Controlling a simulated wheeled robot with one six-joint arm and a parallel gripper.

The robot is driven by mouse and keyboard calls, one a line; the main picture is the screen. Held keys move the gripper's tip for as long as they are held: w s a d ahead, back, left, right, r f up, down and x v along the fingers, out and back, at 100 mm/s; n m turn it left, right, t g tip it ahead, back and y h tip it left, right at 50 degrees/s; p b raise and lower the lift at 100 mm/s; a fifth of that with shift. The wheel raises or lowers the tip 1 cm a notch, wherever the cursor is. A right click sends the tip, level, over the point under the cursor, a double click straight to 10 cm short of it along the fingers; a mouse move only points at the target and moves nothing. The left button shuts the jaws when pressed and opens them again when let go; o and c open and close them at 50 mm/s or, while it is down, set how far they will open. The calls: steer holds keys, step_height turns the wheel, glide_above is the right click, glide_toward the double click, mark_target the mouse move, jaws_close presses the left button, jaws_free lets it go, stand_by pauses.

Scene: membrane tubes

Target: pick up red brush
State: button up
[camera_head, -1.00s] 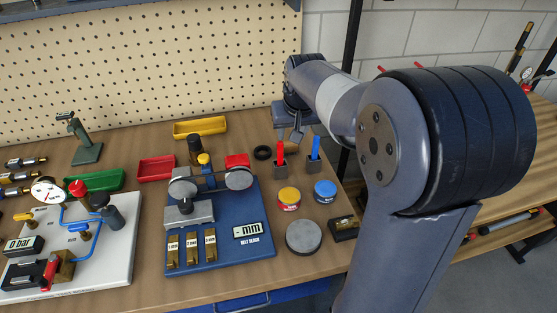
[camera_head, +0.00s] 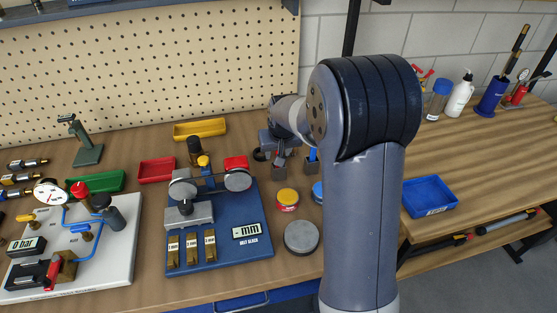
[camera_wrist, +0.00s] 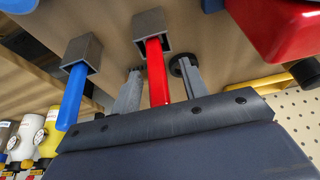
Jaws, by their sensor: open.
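The red brush (camera_wrist: 157,80) stands in a grey square holder (camera_wrist: 152,22). In the wrist view its red handle lies between the two fingers of my gripper (camera_wrist: 159,69), which is open with a gap visible on each side. In the head view my gripper (camera_head: 278,148) is over the holder and hides the red handle; the grey holder (camera_head: 279,173) shows below it. A blue brush (camera_wrist: 71,95) stands in its own grey holder to the left in the wrist view, and its handle partly shows in the head view (camera_head: 312,154).
A black ring (camera_head: 259,154) lies left of the holder. A red-and-yellow tin (camera_head: 287,198) and a grey disc (camera_head: 301,236) stand in front.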

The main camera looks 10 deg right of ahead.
steer(key=shift+c, duration=0.3)
jaws_close()
stand_by(0.3)
